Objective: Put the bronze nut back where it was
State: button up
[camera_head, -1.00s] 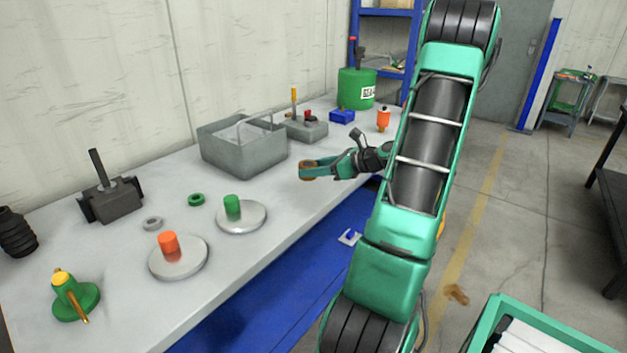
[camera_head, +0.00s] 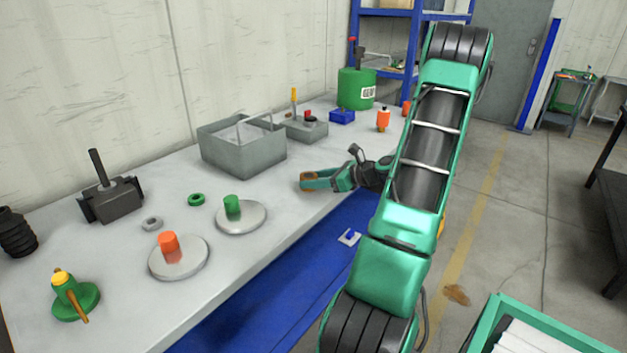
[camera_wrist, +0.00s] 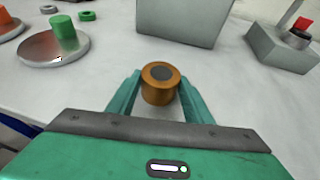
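The bronze nut (camera_wrist: 160,86) is a short orange-brown cylinder with a dark round centre. It sits between the two teal fingertips of my gripper (camera_wrist: 160,84) in the wrist view, and both fingers appear to press its sides. In the head view my gripper (camera_head: 314,180) is low over the front right part of the workbench, with a bit of the bronze nut (camera_head: 306,176) showing at its tip. A grey nut (camera_head: 151,223) and a green nut (camera_head: 196,199) lie on the bench to the left.
A round plate with a green post (camera_head: 240,217) and one with an orange post (camera_head: 180,259) stand on the bench (camera_head: 110,250). A grey bin (camera_head: 243,152) is behind my gripper. A green-and-yellow screw jack (camera_head: 74,297) and a dark jack (camera_head: 110,200) stand at left.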

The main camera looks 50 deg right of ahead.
jog(key=o, duration=0.4)
jog(key=shift+c, duration=0.2)
jog(key=shift+r, duration=0.1)
